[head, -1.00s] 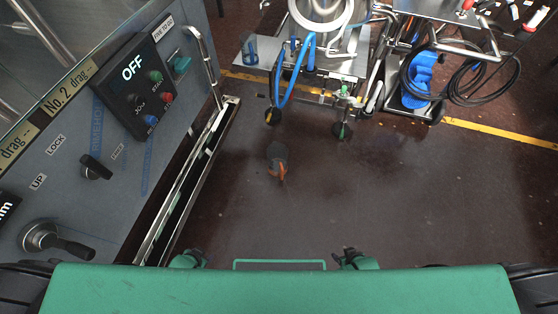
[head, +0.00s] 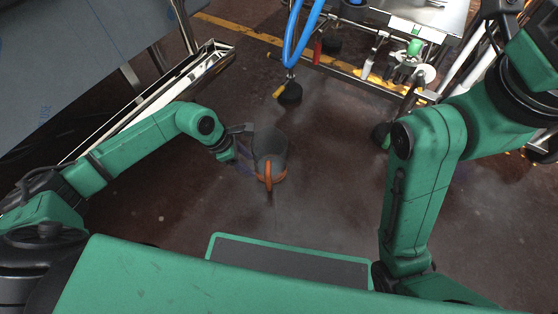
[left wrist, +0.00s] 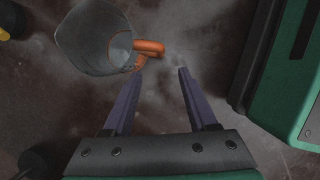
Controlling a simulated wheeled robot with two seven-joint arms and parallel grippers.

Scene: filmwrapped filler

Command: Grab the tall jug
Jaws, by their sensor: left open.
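The tall jug (head: 270,145) is a grey, open-topped vessel with an orange handle and an orange band low down. It stands on the dark floor in the middle of the head view. My left gripper (head: 250,150) is open and empty, just left of the jug. In the left wrist view, the jug (left wrist: 85,40) is at the upper left, with its orange handle (left wrist: 150,48) just beyond the open fingertips (left wrist: 159,72). The fingers do not enclose the jug or handle. My right arm shows on the right, but its gripper cannot be seen.
A wheeled metal cart (head: 430,20) with a blue hose (head: 298,40) stands beyond the jug. A grey machine (head: 60,60) with a metal rail (head: 190,75) is at the upper left. The floor around the jug is mostly clear.

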